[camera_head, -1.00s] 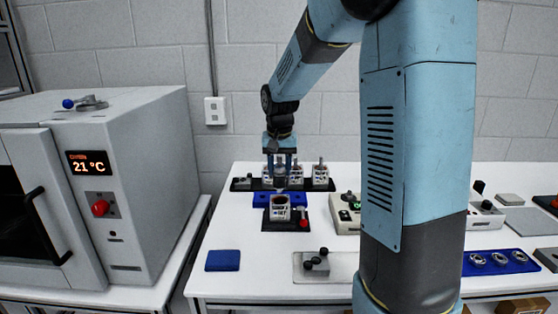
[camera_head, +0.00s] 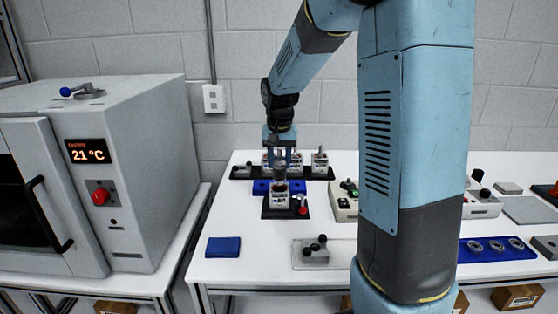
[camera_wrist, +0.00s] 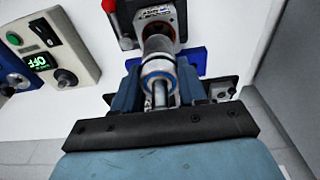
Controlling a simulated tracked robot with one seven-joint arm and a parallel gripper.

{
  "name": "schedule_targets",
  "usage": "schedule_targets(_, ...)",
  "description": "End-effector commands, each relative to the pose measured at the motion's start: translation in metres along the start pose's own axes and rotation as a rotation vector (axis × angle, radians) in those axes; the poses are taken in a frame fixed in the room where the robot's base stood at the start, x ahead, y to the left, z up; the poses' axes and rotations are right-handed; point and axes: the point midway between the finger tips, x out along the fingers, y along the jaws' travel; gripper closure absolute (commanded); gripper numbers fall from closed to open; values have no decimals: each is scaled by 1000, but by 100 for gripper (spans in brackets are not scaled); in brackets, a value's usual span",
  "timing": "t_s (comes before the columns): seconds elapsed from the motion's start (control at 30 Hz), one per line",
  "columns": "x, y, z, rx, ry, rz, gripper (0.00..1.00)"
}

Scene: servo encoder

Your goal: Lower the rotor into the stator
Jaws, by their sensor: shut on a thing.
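My gripper (camera_head: 280,158) is shut on the rotor (camera_head: 280,174), a grey cylinder held upright. In the wrist view the rotor (camera_wrist: 158,68) shows a blue ring and a metal shaft between the two blue fingers (camera_wrist: 158,88). The stator (camera_head: 278,198), a white labelled housing, stands on a black base directly below the rotor. Its front also shows in the wrist view (camera_wrist: 160,18). The rotor's lower end is at the stator's top opening. I cannot tell how far inside it is.
A black rack (camera_head: 240,173) with several similar white housings stands behind, near the wall. A blue block (camera_head: 261,187) lies between rack and stator. A red knob (camera_head: 303,210) is at the base's right. A control box (camera_head: 343,207) stands to the right.

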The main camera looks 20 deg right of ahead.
Motion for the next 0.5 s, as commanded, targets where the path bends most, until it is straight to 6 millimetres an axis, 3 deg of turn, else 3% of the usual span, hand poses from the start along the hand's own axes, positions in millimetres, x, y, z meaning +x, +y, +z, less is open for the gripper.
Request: schedule_targets(0.5,7,-1,0,-1,1,0,100)
